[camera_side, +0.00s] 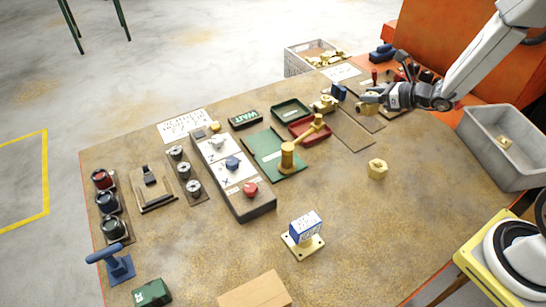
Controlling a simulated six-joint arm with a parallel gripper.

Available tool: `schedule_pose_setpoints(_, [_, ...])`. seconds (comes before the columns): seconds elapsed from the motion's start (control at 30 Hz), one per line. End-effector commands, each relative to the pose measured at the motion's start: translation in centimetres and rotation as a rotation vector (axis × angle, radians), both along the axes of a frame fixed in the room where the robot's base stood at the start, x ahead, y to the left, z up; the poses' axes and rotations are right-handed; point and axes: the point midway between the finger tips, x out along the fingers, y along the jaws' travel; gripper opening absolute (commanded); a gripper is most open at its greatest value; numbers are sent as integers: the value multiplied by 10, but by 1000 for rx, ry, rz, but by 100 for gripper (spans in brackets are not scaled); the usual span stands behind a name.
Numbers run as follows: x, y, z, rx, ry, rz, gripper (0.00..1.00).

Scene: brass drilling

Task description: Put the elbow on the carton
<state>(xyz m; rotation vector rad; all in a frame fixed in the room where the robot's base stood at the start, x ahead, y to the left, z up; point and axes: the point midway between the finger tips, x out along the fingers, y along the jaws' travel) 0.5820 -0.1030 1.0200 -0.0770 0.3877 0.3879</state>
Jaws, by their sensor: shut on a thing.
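My gripper (372,98) is at the upper right, above the far right part of the table. It is shut on a small brass fitting (368,107), which looks like the elbow; the jaws partly hide it and its exact shape is hard to tell. A small blue and white printed box (305,227), which looks like the carton, stands upright on a brass square plate (303,246) at the front middle of the table. The gripper is well behind and to the right of this box.
A brass hex piece (377,169) stands alone between gripper and box. A control box with knobs (232,178) is left of centre. A tan block (255,291) lies at the front. The right front table is clear.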

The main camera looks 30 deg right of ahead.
Motion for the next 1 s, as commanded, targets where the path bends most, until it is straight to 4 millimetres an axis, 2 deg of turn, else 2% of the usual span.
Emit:
schedule_pose_setpoints(0.27, [1, 0, 19, -1, -7, -1, 0])
schedule_pose_setpoints(0.8, [1, 0, 104, -3, -8, 0, 0])
schedule_pose_setpoints(0.97, [1, 0, 125, -3, -9, 0, 0])
schedule_pose_setpoints(1.0, [2, 9, 122, 0, -4, 19, 0])
